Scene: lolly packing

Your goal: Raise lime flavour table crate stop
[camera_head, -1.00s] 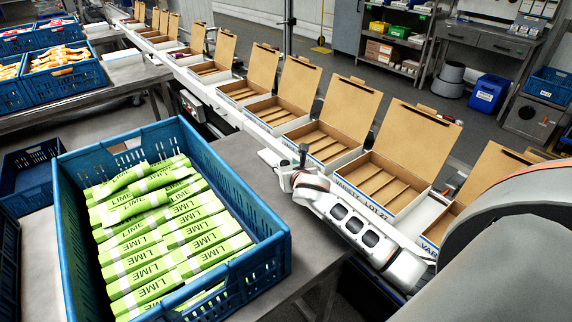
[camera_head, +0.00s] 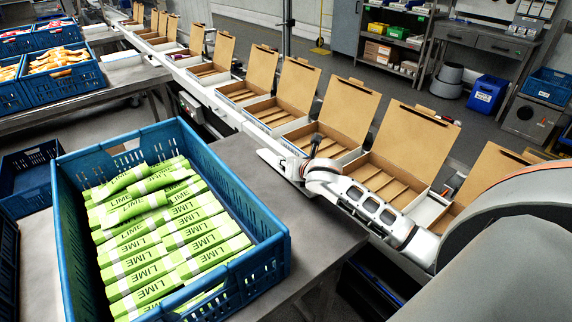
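The lime crate (camera_head: 262,215) is a blue plastic crate on the steel table (camera_head: 318,228), filled with green LIME packets (camera_head: 165,230). My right arm comes in from the right, and its white wrist end, with my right gripper (camera_head: 288,164), is above the far right edge of the table, beside the conveyor. The gripper is small and seen from behind, so I cannot tell whether its fingers are open or shut or hold anything. I cannot make out a separate crate stop; the arm may hide it. My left gripper is not in view.
Open brown boxes (camera_head: 388,185) stand in a row on the conveyor (camera_head: 233,116) behind my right arm. More blue crates (camera_head: 66,78) with other packets stand on a table at far left. An empty-looking blue crate (camera_head: 28,165) is left of the lime crate.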

